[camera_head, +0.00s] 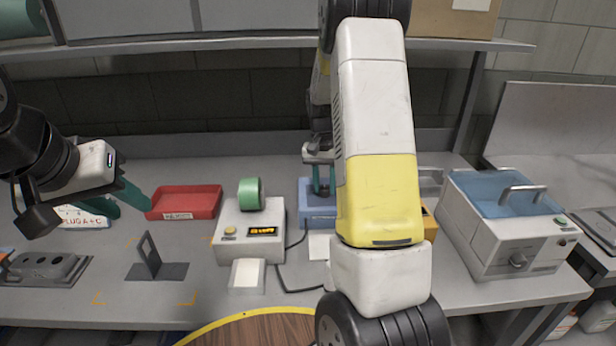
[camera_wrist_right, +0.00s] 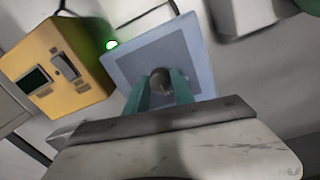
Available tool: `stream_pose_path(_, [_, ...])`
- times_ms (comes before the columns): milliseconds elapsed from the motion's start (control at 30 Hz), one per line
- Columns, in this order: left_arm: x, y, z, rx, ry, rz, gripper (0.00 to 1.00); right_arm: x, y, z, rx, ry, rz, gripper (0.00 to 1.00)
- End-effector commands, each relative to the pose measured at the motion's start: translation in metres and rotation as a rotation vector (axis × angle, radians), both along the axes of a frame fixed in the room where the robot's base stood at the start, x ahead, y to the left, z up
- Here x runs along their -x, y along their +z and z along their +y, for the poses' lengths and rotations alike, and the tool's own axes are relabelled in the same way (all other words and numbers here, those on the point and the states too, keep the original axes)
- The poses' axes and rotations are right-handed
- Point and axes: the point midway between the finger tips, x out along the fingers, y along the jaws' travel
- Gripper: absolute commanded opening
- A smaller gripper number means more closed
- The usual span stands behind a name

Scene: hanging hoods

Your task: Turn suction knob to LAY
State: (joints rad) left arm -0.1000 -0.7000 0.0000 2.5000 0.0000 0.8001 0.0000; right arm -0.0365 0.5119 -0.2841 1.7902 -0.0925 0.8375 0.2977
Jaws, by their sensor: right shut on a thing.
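A blue-grey box (camera_head: 312,213) stands on the bench behind my right arm. In the right wrist view its flat top (camera_wrist_right: 128,72) shows, with a dark round knob (camera_wrist_right: 160,80) in the middle. My right gripper (camera_wrist_right: 161,88) has its green fingers on both sides of the knob and is shut on it. The same gripper (camera_head: 323,182) shows above the box in the head view. Any marking such as LAY cannot be read. My left gripper (camera_head: 132,205) is at the left above the bench, its green fingers apart and empty.
A yellow box (camera_wrist_right: 58,70) with a small screen is beside the blue-grey box, and a green light (camera_wrist_right: 111,44) glows near its corner.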

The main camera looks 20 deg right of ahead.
Motion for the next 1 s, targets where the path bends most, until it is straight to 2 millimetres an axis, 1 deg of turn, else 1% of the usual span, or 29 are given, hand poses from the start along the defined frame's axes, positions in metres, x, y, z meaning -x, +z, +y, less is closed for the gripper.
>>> stream_pose_path(367, [0.000,0.000,0.000,0.000,0.000,0.000,0.36,-0.001,0.001,0.000,0.000,-0.004,-0.003,0.00])
stream_pose_path(400, [0.000,0.000,0.000,0.000,0.000,0.000,0.36,-0.001,0.001,0.000,0.000,-0.004,-0.003,0.34])
stream_pose_path(500, [0.000,0.000,0.000,0.000,0.000,0.000,0.36,-0.001,0.001,0.000,0.000,-0.004,-0.002,0.51])
stream_pose_path(833, [0.000,0.000,0.000,0.000,0.000,0.000,0.36,-0.001,0.002,0.000,0.000,-0.003,-0.001,0.51])
stream_pose_path(933, [0.000,0.000,0.000,0.000,0.000,0.000,0.36,-0.001,0.011,0.001,0.000,-0.003,-0.002,0.51])
stream_pose_path(1000, [0.000,0.000,0.000,0.000,0.000,0.000,0.36,-0.002,0.022,0.001,0.000,-0.003,-0.006,0.51])
